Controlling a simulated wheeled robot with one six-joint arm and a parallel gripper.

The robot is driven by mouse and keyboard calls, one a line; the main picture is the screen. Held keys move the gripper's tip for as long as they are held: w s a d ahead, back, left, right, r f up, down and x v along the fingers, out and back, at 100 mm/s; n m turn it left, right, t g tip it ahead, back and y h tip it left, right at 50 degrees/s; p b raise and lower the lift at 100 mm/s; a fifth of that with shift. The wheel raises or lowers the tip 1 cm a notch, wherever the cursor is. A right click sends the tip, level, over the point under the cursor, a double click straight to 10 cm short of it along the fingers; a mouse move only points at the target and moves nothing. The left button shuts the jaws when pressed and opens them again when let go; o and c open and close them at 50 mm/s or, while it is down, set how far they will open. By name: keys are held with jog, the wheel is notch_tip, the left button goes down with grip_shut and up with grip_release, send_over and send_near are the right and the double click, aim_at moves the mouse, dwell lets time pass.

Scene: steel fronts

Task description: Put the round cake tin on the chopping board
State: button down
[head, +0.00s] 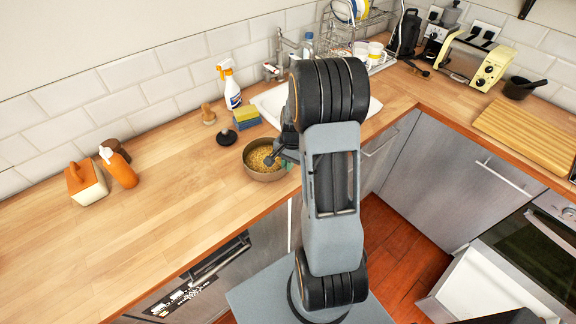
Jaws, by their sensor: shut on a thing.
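The round cake tin (262,173) is a shallow brown vessel with a golden, grainy-looking inside. It is near the counter's front edge, just left of my arm. My gripper (277,157) is shut on the tin's right rim, and my arm partly hides the fingers. I cannot tell whether the tin rests on the counter or is slightly lifted. The chopping board (530,132) is a ribbed wooden slab lying flat on the right-hand counter, with nothing on it.
Behind the tin are the sink (270,108), sponges (246,117), a black plunger-like item (226,137) and a spray bottle (231,90). A dish rack (355,40) stands at the back. A toaster (474,60) and a dark mortar (520,89) stand behind the board.

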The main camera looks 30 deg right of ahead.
jog(key=shift+f, duration=0.75)
jog(key=shift+f, duration=0.1)
jog(key=shift+f, duration=0.15)
jog(key=c, duration=1.3)
grip_release()
